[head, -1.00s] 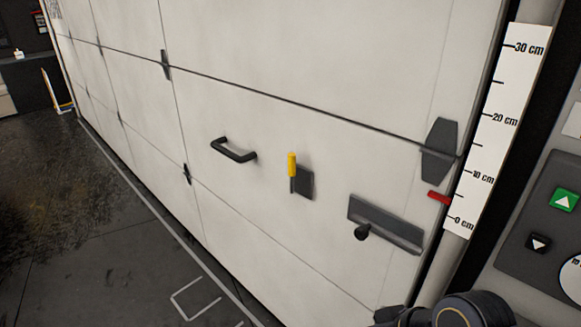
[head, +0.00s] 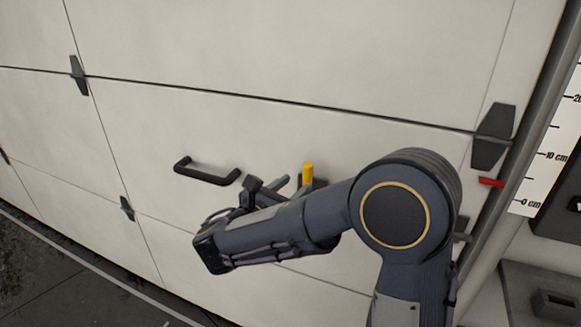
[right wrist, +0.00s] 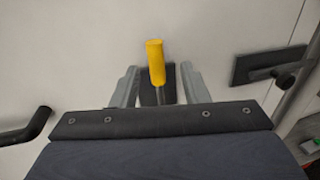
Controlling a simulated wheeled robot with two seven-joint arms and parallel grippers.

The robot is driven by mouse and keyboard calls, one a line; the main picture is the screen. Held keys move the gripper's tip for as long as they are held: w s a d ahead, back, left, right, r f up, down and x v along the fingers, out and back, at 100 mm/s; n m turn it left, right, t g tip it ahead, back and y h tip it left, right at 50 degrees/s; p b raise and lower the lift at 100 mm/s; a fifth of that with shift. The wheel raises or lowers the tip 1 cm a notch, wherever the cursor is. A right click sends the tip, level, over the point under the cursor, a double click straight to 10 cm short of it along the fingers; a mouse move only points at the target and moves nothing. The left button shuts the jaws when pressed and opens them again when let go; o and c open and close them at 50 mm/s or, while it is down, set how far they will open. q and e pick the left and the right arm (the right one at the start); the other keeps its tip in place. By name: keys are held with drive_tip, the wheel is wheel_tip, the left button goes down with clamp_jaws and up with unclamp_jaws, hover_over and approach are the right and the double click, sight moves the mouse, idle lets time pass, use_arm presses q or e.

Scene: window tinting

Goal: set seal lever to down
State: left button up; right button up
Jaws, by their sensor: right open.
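The seal lever (head: 308,173) has a yellow grip and points up from a dark plate on the white sectional door. Its lower part is hidden behind my right arm in the head view. In the right wrist view, the yellow lever (right wrist: 155,62) stands upright on its dark stem, between the two grey fingers. My right gripper (head: 287,185) is open, with its fingers on either side of the lever and apart from it. I cannot tell how far the fingertips are from the door. My left gripper is not in view.
A black pull handle (head: 206,172) is on the door left of the lever. A dark bolt plate with a knob (right wrist: 270,68) is to its right. A red pointer (head: 491,182) and a centimetre scale (head: 545,160) stand at the door's right edge.

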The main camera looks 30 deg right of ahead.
sight(305, 172)
drive_tip(key=shift+t, duration=0.3)
drive_tip(key=x, duration=0.7)
drive_tip(key=shift+w+d+r+p, duration=0.15)
drive_tip(key=shift+w+r+p, duration=0.1)
drive_tip(key=shift+w+p, duration=0.2)
clamp_jaws()
